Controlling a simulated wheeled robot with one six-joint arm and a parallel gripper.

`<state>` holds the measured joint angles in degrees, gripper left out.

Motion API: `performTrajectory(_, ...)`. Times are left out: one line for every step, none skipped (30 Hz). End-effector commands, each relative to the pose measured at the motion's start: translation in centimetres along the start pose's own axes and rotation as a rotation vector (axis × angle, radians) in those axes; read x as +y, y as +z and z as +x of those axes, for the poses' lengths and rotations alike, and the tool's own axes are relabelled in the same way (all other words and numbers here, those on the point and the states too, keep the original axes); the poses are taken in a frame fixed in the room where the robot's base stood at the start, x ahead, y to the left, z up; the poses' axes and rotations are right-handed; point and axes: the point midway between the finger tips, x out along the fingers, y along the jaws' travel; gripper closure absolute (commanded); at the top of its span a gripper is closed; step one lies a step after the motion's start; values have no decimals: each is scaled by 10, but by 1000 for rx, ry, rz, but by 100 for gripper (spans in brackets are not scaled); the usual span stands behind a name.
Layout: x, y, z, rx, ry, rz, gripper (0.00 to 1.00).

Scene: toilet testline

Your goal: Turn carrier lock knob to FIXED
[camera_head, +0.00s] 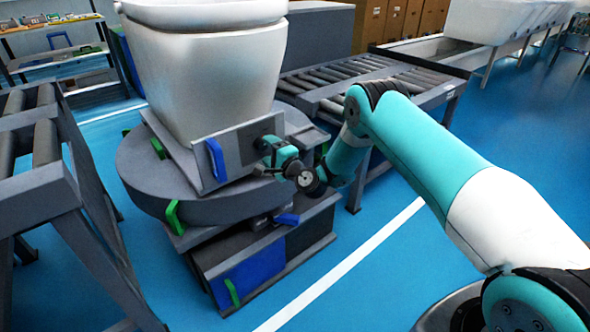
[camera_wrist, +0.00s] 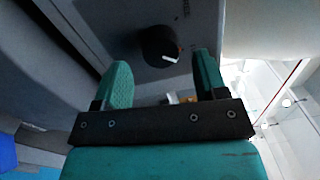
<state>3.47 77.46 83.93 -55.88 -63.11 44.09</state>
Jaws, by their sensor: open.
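The carrier lock knob (camera_wrist: 160,46) is round and black with a white pointer mark, on a grey panel of the carrier. In the wrist view it sits just beyond and between my fingertips. Small lettering shows on the panel near it, too blurred to read fully. My gripper (camera_wrist: 163,78) is open, with one teal finger on each side and nothing between them. In the head view my gripper (camera_head: 262,148) is close to the front panel (camera_head: 238,150) of the carrier, below the white toilet (camera_head: 210,75). The knob is hidden there by my gripper.
A blue handle (camera_head: 215,160) is on the panel left of my gripper. The carrier stands on a round grey turntable (camera_head: 140,185) with green handles. Roller conveyors stand at left (camera_head: 40,170) and behind right (camera_head: 345,75). Blue floor (camera_head: 400,270) is clear in front.

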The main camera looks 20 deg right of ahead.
Motion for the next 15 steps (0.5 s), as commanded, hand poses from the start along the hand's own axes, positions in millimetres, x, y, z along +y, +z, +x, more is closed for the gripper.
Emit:
performTrajectory(0,-2,-9,7,2,5,34)
performTrajectory(2,-2,-14,4,5,4,34)
performTrajectory(2,-1,-20,3,5,5,34)
performTrajectory(2,-2,-26,4,5,4,34)
performTrajectory(2,-2,-30,5,4,4,34)
performTrajectory(1,-2,-37,7,3,5,34)
performTrajectory(8,-2,-42,5,4,5,34)
performTrajectory(10,-2,-47,4,4,5,34)
performTrajectory(10,-3,-53,5,3,4,34)
performTrajectory(11,-3,-58,5,4,5,34)
performTrajectory(10,-3,-63,6,3,5,34)
performTrajectory(8,-3,-66,4,-2,1,34)
performTrajectory(7,-3,-65,3,-4,-1,34)
performTrajectory(7,-3,-65,2,-4,-1,34)
performTrajectory(6,-3,-66,2,-5,-2,34)
